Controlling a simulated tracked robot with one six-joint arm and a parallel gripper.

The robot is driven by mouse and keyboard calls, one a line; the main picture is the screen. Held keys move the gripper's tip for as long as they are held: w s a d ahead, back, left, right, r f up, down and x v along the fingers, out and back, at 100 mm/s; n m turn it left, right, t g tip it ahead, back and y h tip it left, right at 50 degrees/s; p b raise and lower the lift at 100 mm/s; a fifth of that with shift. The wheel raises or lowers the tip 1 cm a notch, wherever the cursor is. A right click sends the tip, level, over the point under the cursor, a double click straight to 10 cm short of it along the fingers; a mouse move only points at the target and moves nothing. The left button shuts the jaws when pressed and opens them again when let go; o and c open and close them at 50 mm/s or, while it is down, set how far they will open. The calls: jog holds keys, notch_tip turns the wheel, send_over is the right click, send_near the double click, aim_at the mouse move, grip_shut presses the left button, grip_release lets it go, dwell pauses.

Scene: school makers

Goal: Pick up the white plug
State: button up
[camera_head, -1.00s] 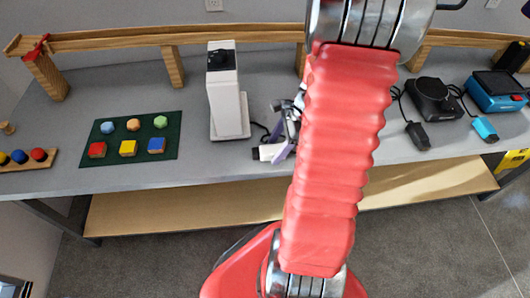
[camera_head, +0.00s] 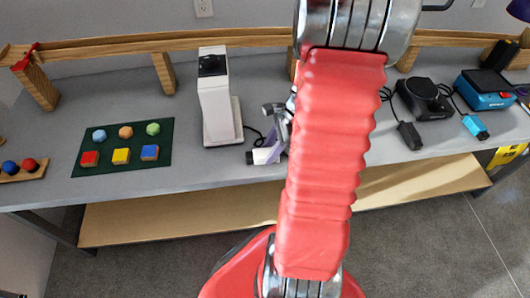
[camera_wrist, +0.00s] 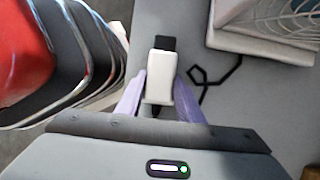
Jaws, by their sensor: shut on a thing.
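The white plug (camera_wrist: 159,80) has a dark tip and sits between the two purple fingers of my gripper (camera_wrist: 159,92) in the wrist view. The fingers touch its sides, one on each side. In the head view the white plug (camera_head: 262,156) shows at the left of my gripper (camera_head: 276,146), near the front edge of the table. My red arm hides part of the gripper there. I cannot tell whether the plug is clear of the table. A black cord runs from the plug's area to the white device (camera_head: 217,105).
The white device stands just left of my gripper. A green board (camera_head: 76,162) with several coloured blocks lies further left. A black device (camera_head: 425,98) and a blue device (camera_head: 486,90) with cords are on the right. A wooden rail (camera_head: 110,45) runs along the back.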

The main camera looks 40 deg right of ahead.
notch_tip(320, 180, up, 10)
dwell(0.6)
jog(key=o, duration=0.5)
jog(key=shift+f, duration=0.1)
jog(key=c, duration=0.6)
jog(key=shift+s, duration=0.15)
